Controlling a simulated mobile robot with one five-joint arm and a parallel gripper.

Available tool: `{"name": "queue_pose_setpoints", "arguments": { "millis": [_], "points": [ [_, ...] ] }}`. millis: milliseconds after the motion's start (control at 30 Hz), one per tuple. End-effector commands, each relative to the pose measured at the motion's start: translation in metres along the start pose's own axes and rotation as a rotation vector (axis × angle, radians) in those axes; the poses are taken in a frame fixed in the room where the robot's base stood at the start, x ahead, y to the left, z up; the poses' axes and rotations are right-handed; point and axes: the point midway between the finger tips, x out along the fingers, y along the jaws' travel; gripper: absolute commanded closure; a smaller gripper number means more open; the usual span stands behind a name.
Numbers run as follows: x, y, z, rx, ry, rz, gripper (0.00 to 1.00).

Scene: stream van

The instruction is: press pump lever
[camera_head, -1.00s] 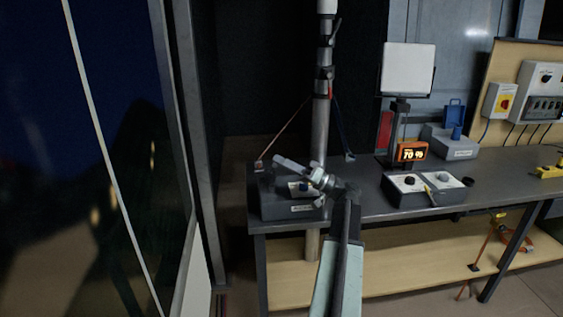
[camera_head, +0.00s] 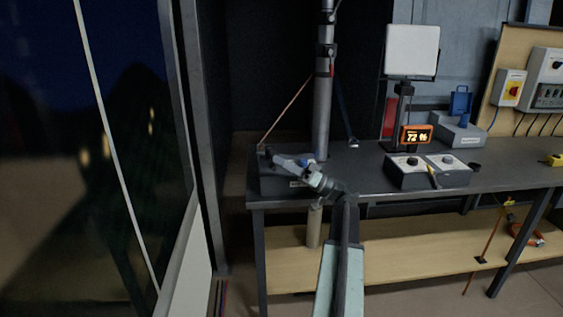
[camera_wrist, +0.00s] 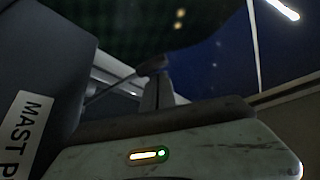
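The grey pump box (camera_head: 272,186) sits at the left front end of the dark bench. Its side, with a label reading "MAST P…", fills the left of the wrist view (camera_wrist: 35,100). A thin dark rod with a rounded knob (camera_wrist: 152,65), which looks like the pump lever, rises from the box side towards my fingertips. My gripper (camera_head: 280,161) reaches over the top of the box. Its fingers look together, with nothing held between them. They appear at or just under the knob; I cannot tell whether they touch. My arm hides part of the box.
A metal mast (camera_head: 321,115) stands behind the box, with straps running down to the bench. An orange display (camera_head: 416,135) reads about 72 %. A two-knob control box (camera_head: 428,172) stands right of my arm. A glass door (camera_head: 95,160) is close on the left.

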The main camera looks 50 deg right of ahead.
Motion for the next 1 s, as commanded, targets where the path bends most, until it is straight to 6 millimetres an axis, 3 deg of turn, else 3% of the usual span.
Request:
{"name": "queue_pose_setpoints", "arguments": {
  "millis": [100, 400, 867, 1000],
  "points": [
    [-0.007, 0.005, 0.013, 0.0, -0.003, 0.0, 1.0],
    [-0.012, 0.007, 0.022, 0.001, -0.009, -0.001, 1.0],
    [-0.012, 0.007, 0.022, 0.002, -0.008, -0.002, 1.0],
    [-0.006, 0.001, 0.011, 0.002, -0.005, -0.003, 1.0]
  ]
}}
